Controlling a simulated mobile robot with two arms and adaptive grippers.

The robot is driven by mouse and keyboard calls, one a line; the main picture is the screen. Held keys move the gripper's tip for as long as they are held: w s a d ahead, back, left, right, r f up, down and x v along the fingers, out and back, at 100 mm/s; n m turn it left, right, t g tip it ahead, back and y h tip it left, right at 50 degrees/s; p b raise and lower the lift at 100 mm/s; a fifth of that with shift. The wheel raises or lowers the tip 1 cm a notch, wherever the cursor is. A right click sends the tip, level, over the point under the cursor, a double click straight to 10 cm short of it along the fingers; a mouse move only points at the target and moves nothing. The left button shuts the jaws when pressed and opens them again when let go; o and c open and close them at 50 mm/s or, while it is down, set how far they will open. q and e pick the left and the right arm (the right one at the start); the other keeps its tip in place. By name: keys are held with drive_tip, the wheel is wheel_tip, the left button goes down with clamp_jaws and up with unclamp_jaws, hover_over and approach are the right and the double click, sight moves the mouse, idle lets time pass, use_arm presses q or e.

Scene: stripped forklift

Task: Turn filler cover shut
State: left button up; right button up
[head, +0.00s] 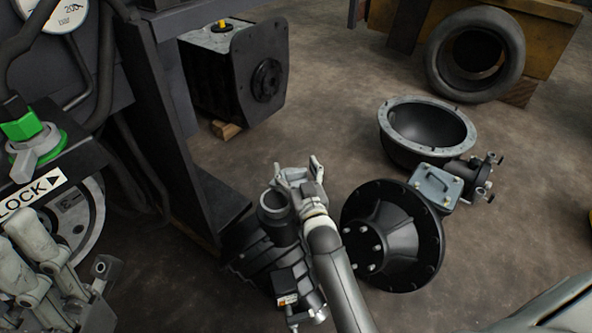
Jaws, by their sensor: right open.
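My right gripper (300,172) is open, its fingers apart above a short round pipe neck (275,205) with a dark opening, on a black ribbed part (265,250). It looks empty; whether a finger touches the neck cannot be told. I cannot tell for sure which part is the filler cover.
A green-topped lever (22,125) and a LOCK label (30,195) are at the left. A black motor block (235,75) stands behind. Floor between motor and casing is clear.

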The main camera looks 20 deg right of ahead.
sight(296, 171)
drive_tip(key=shift+r, duration=0.1)
wheel_tip(296, 171, up, 10)
drive_tip(key=shift+f, duration=0.1)
idle(0.3)
